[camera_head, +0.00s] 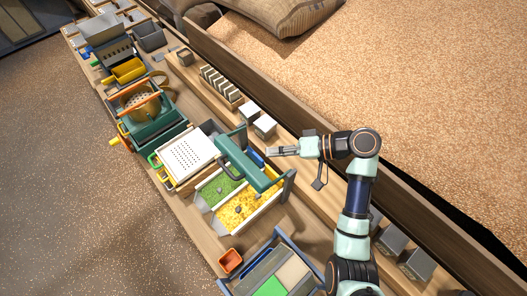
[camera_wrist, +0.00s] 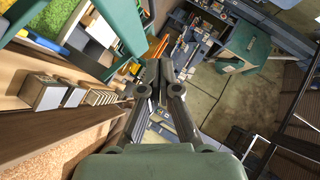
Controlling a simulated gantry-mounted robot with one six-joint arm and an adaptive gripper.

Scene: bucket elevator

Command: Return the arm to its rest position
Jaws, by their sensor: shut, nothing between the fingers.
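My gripper (camera_head: 270,152) is at the end of my arm in the head view, over the right side of the long wooden bench. It points left and sits just right of the green machine frame. In the wrist view my gripper (camera_wrist: 160,65) has its fingertips together with nothing between them. My arm reaches up from the lower right and bends at the elbow. I cannot tell the exact height of the fingertips above the bench.
A green frame (camera_head: 240,168) stands over trays of green and yellow grains (camera_head: 248,207). A white perforated tray (camera_head: 187,153), a green machine with a brass drum (camera_head: 142,103) and a row of blocks (camera_head: 220,85) stand farther back. A wooden-walled bed of grain (camera_head: 440,120) lies right.

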